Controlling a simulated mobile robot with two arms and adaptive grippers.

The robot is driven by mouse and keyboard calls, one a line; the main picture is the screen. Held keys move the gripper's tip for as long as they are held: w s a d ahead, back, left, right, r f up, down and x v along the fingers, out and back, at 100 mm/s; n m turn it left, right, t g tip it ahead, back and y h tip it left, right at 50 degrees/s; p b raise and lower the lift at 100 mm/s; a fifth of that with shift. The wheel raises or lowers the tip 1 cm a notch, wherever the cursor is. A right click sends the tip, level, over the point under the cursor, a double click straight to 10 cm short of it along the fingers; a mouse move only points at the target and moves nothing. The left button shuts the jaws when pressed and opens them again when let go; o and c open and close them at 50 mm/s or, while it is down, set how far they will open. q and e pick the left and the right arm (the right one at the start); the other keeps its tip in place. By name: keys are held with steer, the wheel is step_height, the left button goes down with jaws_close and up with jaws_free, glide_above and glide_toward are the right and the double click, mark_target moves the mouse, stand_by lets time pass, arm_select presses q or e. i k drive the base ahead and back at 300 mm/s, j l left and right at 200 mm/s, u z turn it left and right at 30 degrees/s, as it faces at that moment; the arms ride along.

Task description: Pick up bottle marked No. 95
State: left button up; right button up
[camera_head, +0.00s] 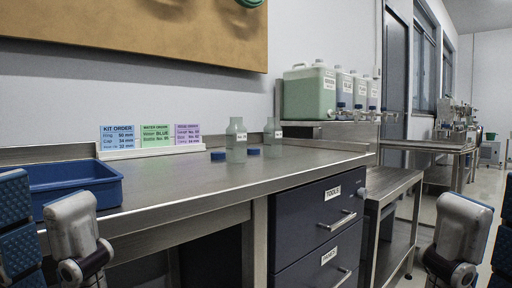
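My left arm shows at the lower left and my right arm at the lower right, both below and in front of the bench. I cannot make out fingers on either arm. Neither arm is near the bottles, and nothing is seen held.
Blue caps (218,156) lie by the bottles, another (253,152) between them. A blue tray (80,186) sits at the bench's left. Colored order cards (155,134) stand against the wall. Large jugs (309,93) stand on a raised shelf. Drawers (318,222) fill the bench's right end.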

mark_target(273, 132)
steer(key=i+l, duration=0.1)
steer(key=l, duration=0.6)
steer(key=i+l, duration=0.1)
steer(key=l, duration=0.6)
steer(key=i+l, duration=0.1)
steer(key=l, duration=0.65)
